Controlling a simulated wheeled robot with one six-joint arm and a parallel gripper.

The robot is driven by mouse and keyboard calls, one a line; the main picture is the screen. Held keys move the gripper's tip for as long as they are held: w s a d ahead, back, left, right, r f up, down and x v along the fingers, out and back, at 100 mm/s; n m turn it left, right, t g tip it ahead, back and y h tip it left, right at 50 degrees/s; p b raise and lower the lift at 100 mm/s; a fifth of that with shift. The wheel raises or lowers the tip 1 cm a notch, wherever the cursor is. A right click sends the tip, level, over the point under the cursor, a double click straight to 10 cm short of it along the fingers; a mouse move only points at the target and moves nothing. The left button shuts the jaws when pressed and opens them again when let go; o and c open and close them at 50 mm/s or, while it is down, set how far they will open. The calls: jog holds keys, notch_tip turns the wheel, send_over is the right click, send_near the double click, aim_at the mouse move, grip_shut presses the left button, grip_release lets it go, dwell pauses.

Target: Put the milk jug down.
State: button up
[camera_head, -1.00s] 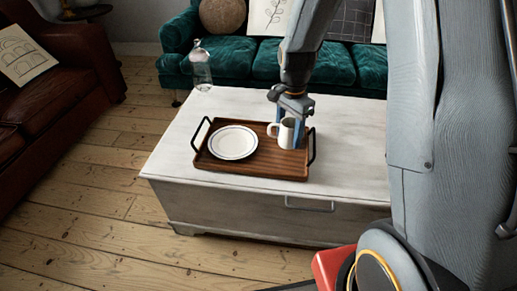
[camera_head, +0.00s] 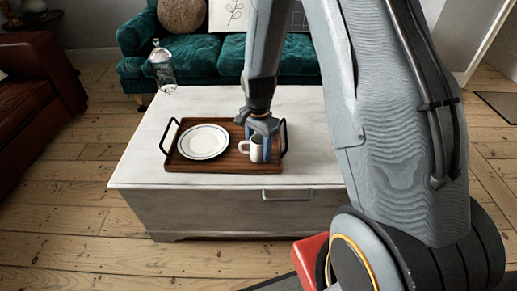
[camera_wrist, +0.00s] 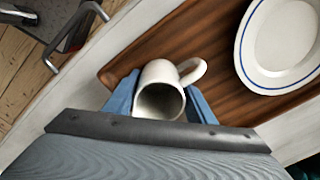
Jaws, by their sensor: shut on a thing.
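The milk jug (camera_head: 251,151) is a white, mug-like vessel with one handle, over the right part of the wooden tray (camera_head: 222,167). My gripper (camera_head: 260,143) is shut on it, with blue fingers on either side of its body. In the wrist view the jug (camera_wrist: 157,75) shows its open mouth, which looks dark inside, and its handle points to the upper right. The jug looks upright and low over the tray. I cannot tell whether its base touches the wood.
A white plate with a blue rim (camera_head: 203,142) lies on the tray's left part. The tray has black end handles and rests on a whitewashed chest (camera_head: 133,165). A glass bottle (camera_head: 162,68) stands at the chest's back left. A green sofa (camera_head: 196,55) is behind.

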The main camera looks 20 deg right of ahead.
jog(key=shift+f, duration=0.2)
jog(key=o, duration=1.2)
jog(key=shift+r, duration=0.1)
notch_tip(320, 180, up, 12)
jog(key=shift+p, duration=0.9)
jog(key=s+a+r+n, duration=0.3)
jog(key=s+r+n, duration=0.2)
jog(key=s, duration=0.3)
jog(key=s+a+r+n, duration=0.3)
jog(key=s+r+n, duration=0.1)
jog(key=s, duration=0.4)
jog(key=s+a+r+n, duration=0.3)
jog(key=s+r+n, duration=0.2)
jog(key=s, duration=0.3)
jog(key=shift+r+n+y, duration=0.3)
jog(key=shift+r+n, duration=0.05)
jog(key=shift+n, duration=0.15)
